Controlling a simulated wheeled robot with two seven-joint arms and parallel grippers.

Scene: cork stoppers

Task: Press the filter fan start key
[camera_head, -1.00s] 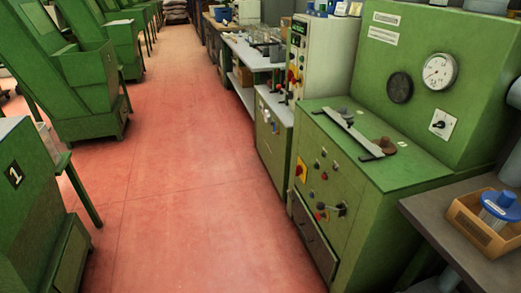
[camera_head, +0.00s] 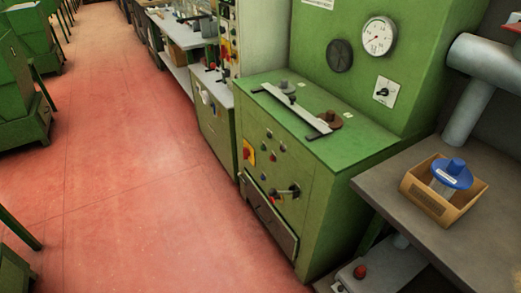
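No key labelled as a filter fan start can be read in the head view. A green machine (camera_head: 330,210) stands right of centre, with small coloured buttons (camera_head: 268,134), a red-and-yellow switch (camera_head: 248,152) and a lever with dark knobs (camera_head: 285,192) on its front. Its tall back panel (camera_head: 395,50) carries a white round gauge (camera_head: 379,36), a dark round disc (camera_head: 340,56) and a rotary switch on a white plate (camera_head: 385,90). A grey unit with a red button (camera_head: 360,271) sits low at the bottom right. Neither of my grippers is in view.
A grey table (camera_head: 430,226) at the right holds a cardboard box (camera_head: 436,206) with a blue-capped item (camera_head: 453,174). A grey pipe (camera_head: 468,105) rises behind it. Green machines (camera_head: 18,100) line the left. The red floor (camera_head: 130,170) between is clear.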

